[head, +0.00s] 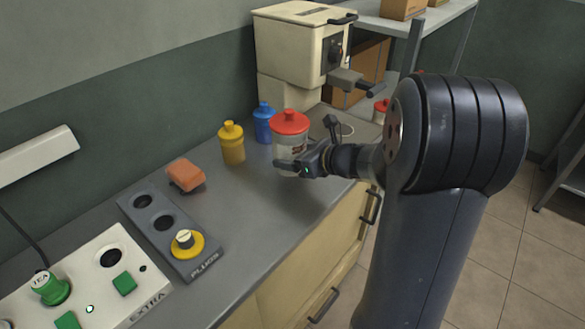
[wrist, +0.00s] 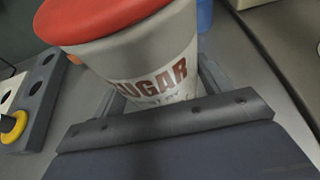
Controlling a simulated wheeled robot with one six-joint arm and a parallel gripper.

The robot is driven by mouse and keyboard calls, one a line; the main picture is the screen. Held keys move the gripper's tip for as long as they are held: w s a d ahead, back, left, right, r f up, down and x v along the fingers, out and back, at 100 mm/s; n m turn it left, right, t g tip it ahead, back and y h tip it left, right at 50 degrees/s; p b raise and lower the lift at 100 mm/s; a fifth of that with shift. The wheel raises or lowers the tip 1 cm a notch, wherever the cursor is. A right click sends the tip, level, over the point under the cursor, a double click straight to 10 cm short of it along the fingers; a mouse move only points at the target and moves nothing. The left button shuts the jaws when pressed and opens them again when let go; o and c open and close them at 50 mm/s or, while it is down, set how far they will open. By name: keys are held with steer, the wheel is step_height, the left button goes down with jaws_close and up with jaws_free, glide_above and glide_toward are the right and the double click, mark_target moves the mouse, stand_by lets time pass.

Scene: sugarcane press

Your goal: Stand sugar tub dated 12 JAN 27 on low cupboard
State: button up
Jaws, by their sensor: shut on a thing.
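A sugar tub (head: 291,134) with a red lid and pale body is at my gripper over the grey top of the low cupboard (head: 256,205). In the wrist view the tub (wrist: 140,60) fills the upper middle, with "SUGAR" in dark red on its side; a smaller line below is too blurred to read as a date. My gripper (head: 292,166) is shut on this tub, low on its body. The tub looks upright. I cannot tell whether its base touches the top. Another red-lidded tub (head: 381,108) shows partly behind my arm at the right.
A yellow bottle (head: 232,144) and a blue bottle (head: 264,122) stand close left of the tub. An orange sponge (head: 185,174), a dark holed plug block (head: 160,222) and a white switch panel (head: 105,285) lie further left. A cream machine (head: 301,48) stands behind. The front middle of the top is clear.

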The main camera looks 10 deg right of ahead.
steer(key=shift+f+b, duration=0.3)
steer(key=shift+f, duration=1.25)
steer(key=shift+f, duration=0.15)
steer(key=o, duration=1.3)
steer(key=shift+f, duration=0.1)
steer(key=shift+r, duration=0.25)
steer(key=p+v, duration=0.1)
steer(key=v, duration=1.1)
steer(key=shift+p, duration=0.3)
